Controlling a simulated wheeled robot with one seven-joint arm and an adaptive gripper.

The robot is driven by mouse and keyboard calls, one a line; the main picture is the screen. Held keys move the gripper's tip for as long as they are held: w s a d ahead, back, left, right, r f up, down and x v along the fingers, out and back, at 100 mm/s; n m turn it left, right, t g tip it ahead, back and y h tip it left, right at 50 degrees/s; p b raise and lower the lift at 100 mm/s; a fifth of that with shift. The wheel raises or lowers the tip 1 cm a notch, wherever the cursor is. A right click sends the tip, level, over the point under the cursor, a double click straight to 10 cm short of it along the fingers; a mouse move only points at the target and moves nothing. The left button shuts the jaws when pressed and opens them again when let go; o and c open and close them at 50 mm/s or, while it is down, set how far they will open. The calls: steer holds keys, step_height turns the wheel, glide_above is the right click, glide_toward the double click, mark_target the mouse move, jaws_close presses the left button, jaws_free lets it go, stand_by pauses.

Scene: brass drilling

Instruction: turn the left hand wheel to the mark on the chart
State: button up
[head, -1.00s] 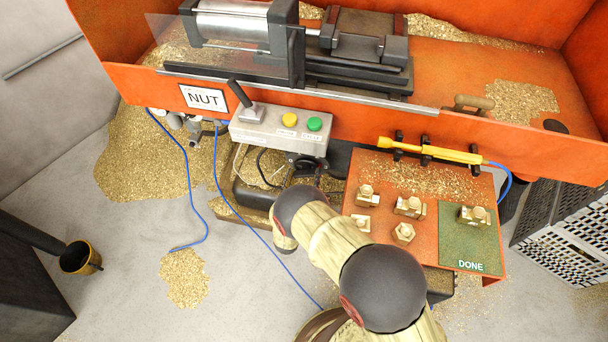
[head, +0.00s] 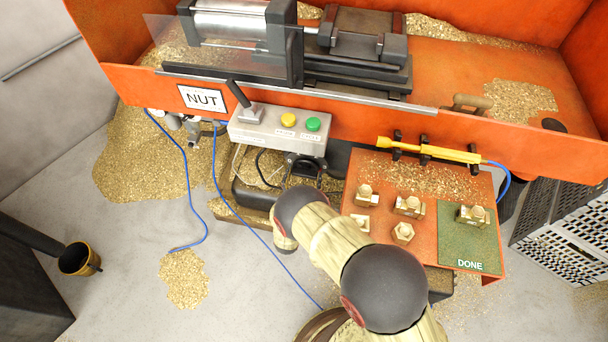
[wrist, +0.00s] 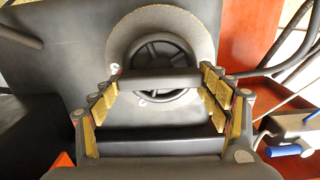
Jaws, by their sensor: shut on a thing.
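A black spoked hand wheel (wrist: 160,50) sits in front of a round grey disc (wrist: 205,30) with a speckled rim in the wrist view. Small white marks show beside the wheel, at its left and below it. My gripper (wrist: 160,82) is in front of the wheel, its yellow-padded fingers on either side of a dark bar (wrist: 160,79) that crosses the wheel's lower part. It is shut on this part of the wheel. No chart is readable in either view.
A grey control box (head: 278,128) with a lever and yellow and green buttons hangs on the orange machine front by a NUT sign (head: 203,98). An orange tray (head: 380,178) holds several brass parts, one on the green DONE area (head: 460,247). Blue hoses hang at left.

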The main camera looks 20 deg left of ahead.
steer(key=o, duration=1.2)
steer(key=shift+c, duration=0.2)
steer(key=shift+s, duration=0.15)
steer(key=s, duration=1.1)
steer(key=shift+s+d, duration=0.35)
